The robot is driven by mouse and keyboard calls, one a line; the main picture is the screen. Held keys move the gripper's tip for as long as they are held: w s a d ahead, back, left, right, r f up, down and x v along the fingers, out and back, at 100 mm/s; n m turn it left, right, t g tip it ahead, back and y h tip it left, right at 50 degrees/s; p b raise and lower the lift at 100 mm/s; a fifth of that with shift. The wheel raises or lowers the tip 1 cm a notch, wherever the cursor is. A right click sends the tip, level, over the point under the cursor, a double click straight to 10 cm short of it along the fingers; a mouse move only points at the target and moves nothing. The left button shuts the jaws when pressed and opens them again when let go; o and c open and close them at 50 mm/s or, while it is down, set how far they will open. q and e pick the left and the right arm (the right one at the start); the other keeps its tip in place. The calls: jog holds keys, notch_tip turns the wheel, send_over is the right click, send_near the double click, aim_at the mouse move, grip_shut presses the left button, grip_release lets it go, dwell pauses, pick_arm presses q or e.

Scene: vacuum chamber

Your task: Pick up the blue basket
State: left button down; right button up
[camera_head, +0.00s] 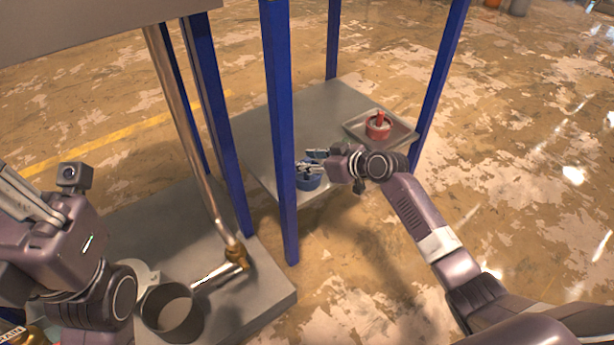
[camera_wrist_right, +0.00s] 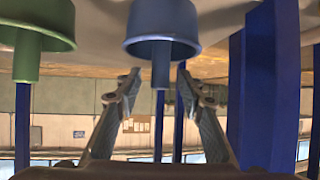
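The blue basket (camera_head: 308,183) stands on the grey shelf, partly hidden behind my right gripper and a blue post. In the right wrist view, which looks upside down, the blue basket (camera_wrist_right: 162,28) shows with its upright handle (camera_wrist_right: 161,66). My right gripper (camera_head: 312,165) is at the basket. In its wrist view the gripper's two fingers (camera_wrist_right: 159,73) are apart, one on each side of the handle, with gaps visible. My left gripper (camera_head: 28,198) is at the left edge, away from the basket; its fingertips are not clear.
A green basket (camera_wrist_right: 36,38) is beside the blue one in the wrist view. A red basket (camera_head: 378,128) sits in a grey tray (camera_head: 399,139) at the shelf's right. Blue posts (camera_head: 280,125) frame the shelf. A grey cylinder (camera_head: 172,312) and a metal pipe (camera_head: 196,150) are at left.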

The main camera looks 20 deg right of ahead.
jog(key=shift+c, duration=0.4)
grip_shut()
